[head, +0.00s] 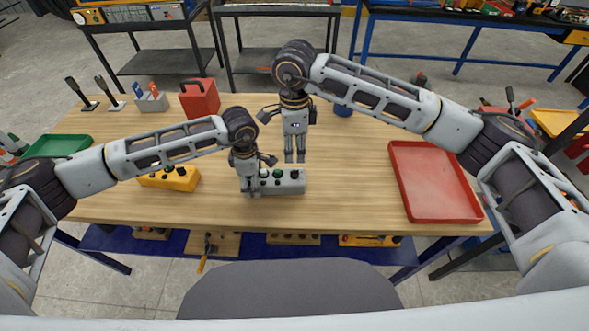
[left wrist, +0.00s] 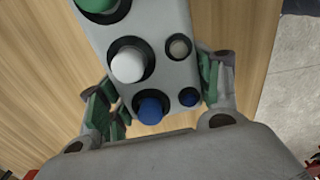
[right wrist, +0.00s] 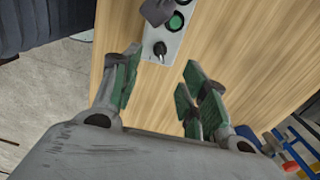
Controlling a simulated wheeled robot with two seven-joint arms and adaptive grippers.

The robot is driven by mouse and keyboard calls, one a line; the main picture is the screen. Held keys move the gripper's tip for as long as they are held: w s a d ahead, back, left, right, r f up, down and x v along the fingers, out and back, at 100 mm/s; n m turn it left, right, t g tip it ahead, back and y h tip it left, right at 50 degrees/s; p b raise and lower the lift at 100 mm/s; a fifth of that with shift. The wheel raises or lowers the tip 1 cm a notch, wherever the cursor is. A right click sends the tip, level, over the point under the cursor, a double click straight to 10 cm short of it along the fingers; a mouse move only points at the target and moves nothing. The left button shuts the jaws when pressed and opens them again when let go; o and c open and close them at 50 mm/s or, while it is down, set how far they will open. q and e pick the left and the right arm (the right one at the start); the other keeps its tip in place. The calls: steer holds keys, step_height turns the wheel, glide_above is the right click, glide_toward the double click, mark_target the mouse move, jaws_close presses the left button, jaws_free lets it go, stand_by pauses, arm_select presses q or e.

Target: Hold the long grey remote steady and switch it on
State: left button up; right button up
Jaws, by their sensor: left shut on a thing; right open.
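The long grey remote (head: 284,187) lies on the wooden table near its front edge. My left gripper (head: 251,188) is shut on its left end. In the left wrist view the fingers (left wrist: 158,95) flank the remote (left wrist: 164,78), whose face carries white, blue, green and small grey buttons. My right gripper (head: 295,158) is open and empty, pointing down just behind the remote's right part. In the right wrist view the open fingers (right wrist: 158,85) are apart from the remote (right wrist: 150,37); a green button (right wrist: 176,21) and a black knob (right wrist: 160,48) show near its end.
A yellow control box (head: 178,182) lies left of my left gripper. A red tray (head: 434,216) is at the right, a green tray (head: 58,145) at the far left. A red canister (head: 199,99) and a blue cup (head: 343,109) stand behind. Table between remote and red tray is clear.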

mark_target(294, 171)
step_height(294, 171, down, 10)
steer(key=shift+r, duration=0.15)
stand_by(0.4)
jaws_close()
steer(key=shift+m, duration=0.4)
steer(key=m, duration=1)
steer(key=shift+m, duration=0.4)
stand_by(0.3)
steer(key=shift+m, duration=0.3)
